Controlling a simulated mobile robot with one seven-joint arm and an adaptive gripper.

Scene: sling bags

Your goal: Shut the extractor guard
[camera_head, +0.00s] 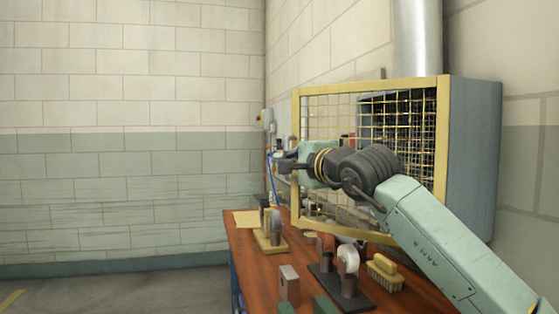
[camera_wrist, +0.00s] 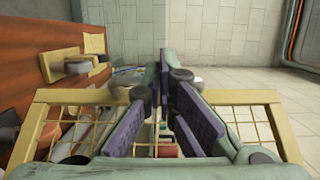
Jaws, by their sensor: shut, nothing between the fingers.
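The extractor guard (camera_head: 370,87) is a yellow-framed wire mesh panel in the head view. It stands out to the left from the grey extractor box (camera_head: 474,150), at an angle to it, with wall showing through its mesh. My gripper (camera_head: 287,165) is at the guard's left edge, with my arm crossing in front of the mesh. In the wrist view the yellow frame (camera_wrist: 245,97) and mesh show on both sides of my gripper (camera_wrist: 168,82). Its purple-padded fingers are shut and empty. I cannot tell whether they touch the frame.
A brown workbench (camera_head: 252,262) runs below the guard. It carries a yellow-handled brush (camera_head: 384,272), a dark-based fixture (camera_head: 347,285) and a yellow-based fixture (camera_head: 270,238). A metal duct (camera_head: 417,38) rises above the box. The floor (camera_head: 120,292) at the left is clear.

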